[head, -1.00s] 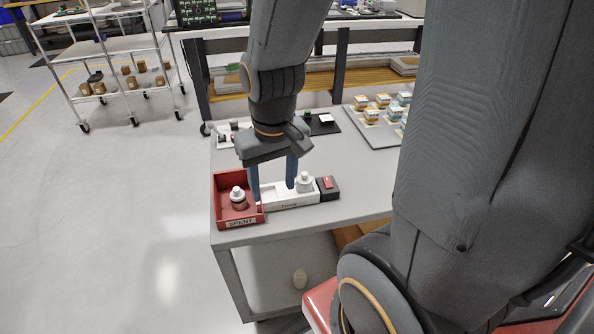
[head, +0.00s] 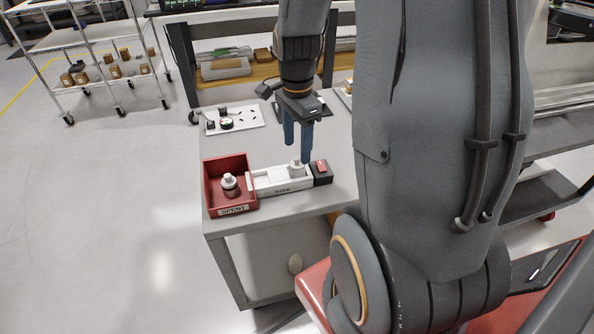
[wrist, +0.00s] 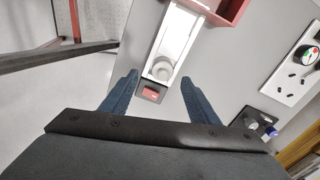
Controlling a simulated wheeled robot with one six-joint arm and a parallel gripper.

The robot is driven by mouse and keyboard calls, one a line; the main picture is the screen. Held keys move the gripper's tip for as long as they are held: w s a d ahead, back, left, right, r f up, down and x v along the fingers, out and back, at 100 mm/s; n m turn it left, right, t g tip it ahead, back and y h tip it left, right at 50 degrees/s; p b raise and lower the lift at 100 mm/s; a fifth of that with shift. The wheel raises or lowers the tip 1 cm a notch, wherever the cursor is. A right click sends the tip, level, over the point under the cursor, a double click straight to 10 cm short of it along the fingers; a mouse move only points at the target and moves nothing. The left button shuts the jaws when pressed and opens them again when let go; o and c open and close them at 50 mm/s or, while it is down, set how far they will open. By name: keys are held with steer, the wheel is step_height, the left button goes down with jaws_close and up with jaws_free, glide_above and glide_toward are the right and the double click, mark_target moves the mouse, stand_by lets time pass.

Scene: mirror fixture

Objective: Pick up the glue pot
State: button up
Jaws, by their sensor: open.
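A small pale pot with a knobbed lid (head: 296,168) stands at the right end of the white tray (head: 266,182); its label is not readable. The wrist view shows this pot (wrist: 162,69) from above. A similar pot, white on top and dark reddish below (head: 230,184), stands in the red bin marked SPENT (head: 209,190). My gripper (head: 297,146) is open and empty over the tray's right end, with a finger partly overlapping the pale pot. In the wrist view, my fingertips (wrist: 160,79) lie on either side of that pot, with visible gaps.
A black block with a red top (head: 321,172) sits against the tray's right end. A white board with small parts (head: 236,118) lies behind on the grey table (head: 222,225). The red bin adjoins the tray's left end. The table's front edge is close.

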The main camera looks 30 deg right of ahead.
mark_target(297, 158)
steer(key=shift+w+d+f+p, duration=0.15)
steer(key=shift+f+p, duration=0.3)
steer(key=shift+f, duration=1.1)
steer(key=shift+w+a+f+p, duration=0.1)
steer(key=shift+f+p, duration=0.3)
steer(key=shift+f, duration=1.1)
steer(key=c, duration=1.4)
